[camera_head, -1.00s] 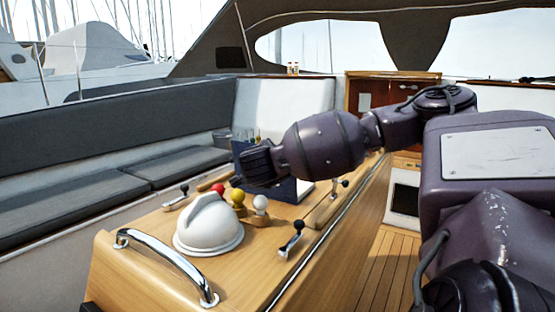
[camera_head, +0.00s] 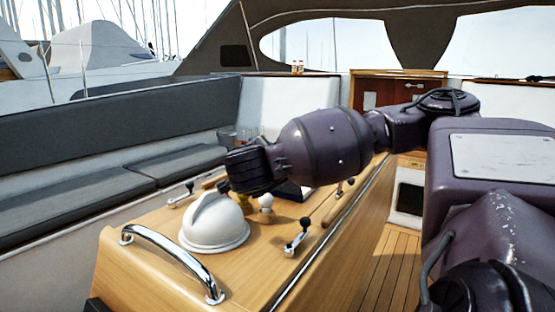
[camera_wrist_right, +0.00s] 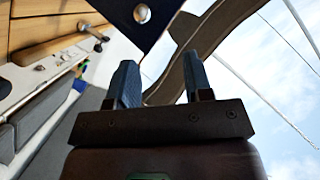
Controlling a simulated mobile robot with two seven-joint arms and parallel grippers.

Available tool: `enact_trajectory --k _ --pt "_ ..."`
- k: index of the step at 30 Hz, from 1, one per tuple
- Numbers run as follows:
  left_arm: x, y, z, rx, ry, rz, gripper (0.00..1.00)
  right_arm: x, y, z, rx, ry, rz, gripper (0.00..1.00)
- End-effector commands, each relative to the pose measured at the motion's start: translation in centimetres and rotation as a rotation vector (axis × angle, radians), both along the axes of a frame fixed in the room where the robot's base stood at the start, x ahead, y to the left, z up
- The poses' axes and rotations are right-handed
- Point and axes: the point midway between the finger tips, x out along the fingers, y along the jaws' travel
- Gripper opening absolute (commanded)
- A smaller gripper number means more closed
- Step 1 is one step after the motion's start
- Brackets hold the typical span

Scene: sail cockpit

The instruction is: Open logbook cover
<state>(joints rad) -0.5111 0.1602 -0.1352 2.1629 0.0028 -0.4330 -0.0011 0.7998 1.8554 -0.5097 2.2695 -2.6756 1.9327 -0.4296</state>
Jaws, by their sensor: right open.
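The logbook shows in the head view as a small dark piece (camera_head: 290,190) on the wooden console top. Most of it is hidden behind my right arm. In the right wrist view a navy panel with a round metal piece, seemingly the logbook cover (camera_wrist_right: 122,18), comes in from the top. Its lower corner is close to my fingertips. My right gripper (camera_wrist_right: 161,75) is open there, its two fingers apart with nothing clearly between them. It also shows in the head view (camera_head: 240,168) above the console, fingers not distinct. My left gripper is not in view.
The wooden console (camera_head: 150,270) carries a white dome (camera_head: 214,225), a chrome handrail (camera_head: 175,255), a lever (camera_head: 298,238) and a white knob (camera_head: 266,201). Cushioned benches (camera_head: 110,190) run along the left. The wooden floor (camera_head: 375,270) is open to the right.

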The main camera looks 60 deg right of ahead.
Motion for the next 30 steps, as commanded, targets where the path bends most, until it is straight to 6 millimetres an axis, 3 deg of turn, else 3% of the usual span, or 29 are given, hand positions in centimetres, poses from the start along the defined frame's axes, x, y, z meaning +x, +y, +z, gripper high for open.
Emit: enact_trajectory --k 4,13,17,23,30 --pt "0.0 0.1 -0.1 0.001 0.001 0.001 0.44 -0.3 1.0 0.1 0.000 0.001 0.001 0.47" --pt "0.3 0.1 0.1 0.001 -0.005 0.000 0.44 -0.5 1.2 0.3 0.000 0.001 0.000 0.47" --pt "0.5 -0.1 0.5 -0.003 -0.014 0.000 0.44 -0.7 1.2 0.8 0.000 -0.005 0.000 0.30" --pt "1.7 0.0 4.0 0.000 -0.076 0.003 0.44 -1.8 2.1 3.7 0.051 -0.055 0.023 0.00" --pt "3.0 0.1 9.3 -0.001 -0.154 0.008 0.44 -1.4 5.2 6.6 0.238 -0.144 0.087 0.00"
